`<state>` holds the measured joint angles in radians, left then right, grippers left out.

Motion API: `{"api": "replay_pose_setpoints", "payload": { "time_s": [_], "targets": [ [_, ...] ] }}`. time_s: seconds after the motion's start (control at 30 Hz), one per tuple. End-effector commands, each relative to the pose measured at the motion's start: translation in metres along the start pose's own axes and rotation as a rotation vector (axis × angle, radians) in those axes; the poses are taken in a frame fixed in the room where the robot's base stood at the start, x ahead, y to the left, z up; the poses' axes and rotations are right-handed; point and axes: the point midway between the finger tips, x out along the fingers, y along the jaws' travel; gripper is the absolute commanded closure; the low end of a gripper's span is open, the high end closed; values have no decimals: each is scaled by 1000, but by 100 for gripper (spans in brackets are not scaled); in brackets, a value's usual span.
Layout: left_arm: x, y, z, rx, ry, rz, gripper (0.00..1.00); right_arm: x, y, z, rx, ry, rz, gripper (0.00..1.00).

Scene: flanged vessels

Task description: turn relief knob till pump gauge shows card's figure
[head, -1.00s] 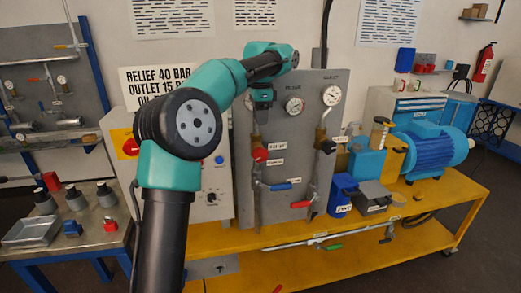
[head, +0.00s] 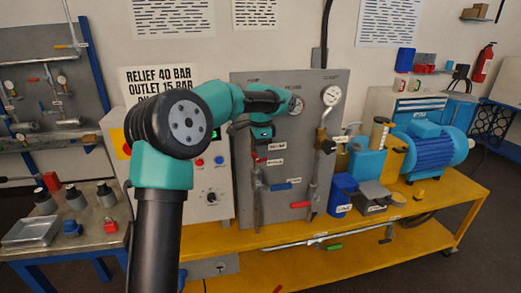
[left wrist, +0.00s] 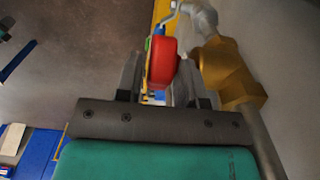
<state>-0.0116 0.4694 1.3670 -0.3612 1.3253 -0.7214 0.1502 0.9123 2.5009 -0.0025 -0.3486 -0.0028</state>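The red relief knob (head: 260,157) is on the grey gauge panel (head: 312,160), partly hidden under my left gripper (head: 262,141). In the left wrist view the red knob (left wrist: 162,62) sits between my two fingers, which stand apart with a small gap on the left side. I cannot tell whether the right finger touches it. A brass body (left wrist: 228,75) is just right of the fingers. The pump gauge is hidden behind my left arm. The card (head: 158,78) shows "RELIEF 40 BAR, OUTLET 15 BAR"; its lower line is covered. My right gripper is out of view.
A middle gauge (head: 295,105) and an outlet gauge (head: 332,95) are on the panel. A blue motor (head: 432,148) and containers stand right on the yellow bench (head: 440,205).

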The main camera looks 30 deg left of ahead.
Motion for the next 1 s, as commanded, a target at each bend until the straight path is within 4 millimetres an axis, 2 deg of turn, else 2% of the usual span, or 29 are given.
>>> {"api": "replay_pose_setpoints", "payload": {
  "time_s": [0.13, 0.5, 0.77, 1.0],
  "targets": [
    [0, 0, 0, 0, 0, 0, 66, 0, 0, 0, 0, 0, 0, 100],
    [0, 0, 0, 0, 0, 0, 99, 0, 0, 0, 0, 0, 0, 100],
    [-1, 0, 1, 0, 25, -1, 99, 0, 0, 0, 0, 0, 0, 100],
    [-1, 0, 5, -3, 125, -1, 99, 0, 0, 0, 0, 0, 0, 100]
  ]
}}
